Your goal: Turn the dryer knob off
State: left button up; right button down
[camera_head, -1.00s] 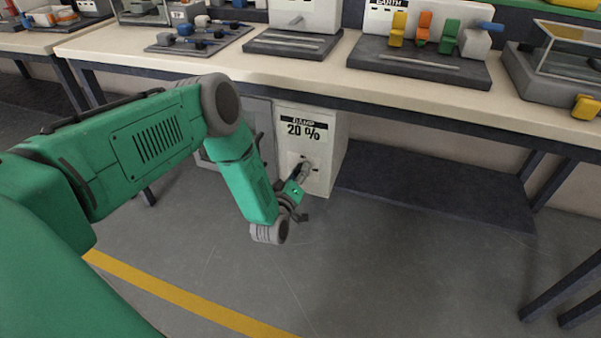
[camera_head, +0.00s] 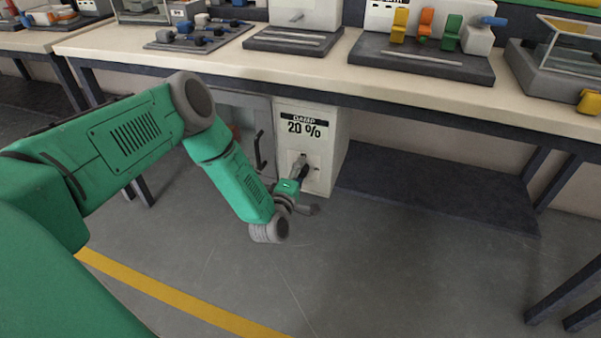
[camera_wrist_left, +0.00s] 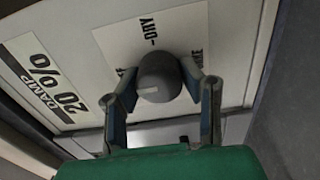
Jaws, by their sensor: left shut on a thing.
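The dryer (camera_head: 330,140) is a white cabinet under the bench, with a label reading DAMP 20 % on its front. In the left wrist view, its round dark grey knob (camera_wrist_left: 159,78) has a pale pointer line and sits on a white plate with lettering, including DRY. My left gripper (camera_wrist_left: 160,88) has one finger on each side of the knob and is shut on it. In the head view the left gripper (camera_head: 300,172) reaches the dryer's lower front and largely hides the knob. My right gripper is in neither view.
The bench (camera_head: 400,82) stands above the dryer and carries several devices, including a board with coloured switches (camera_head: 425,60). A grey cabinet with a dark handle (camera_head: 258,150) adjoins the dryer on the left. A dark low shelf (camera_head: 440,190) lies to the right. Floor in front is clear.

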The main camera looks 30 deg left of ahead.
pick_arm(q)
jog(key=shift+s+a+f, duration=0.15)
jog(key=shift+s+f, duration=0.05)
jog(key=shift+f, duration=0.05)
jog(key=o, duration=0.9)
jog(key=shift+o, duration=1.2)
jog(key=shift+w, duration=0.1)
jog(key=v, duration=1.2)
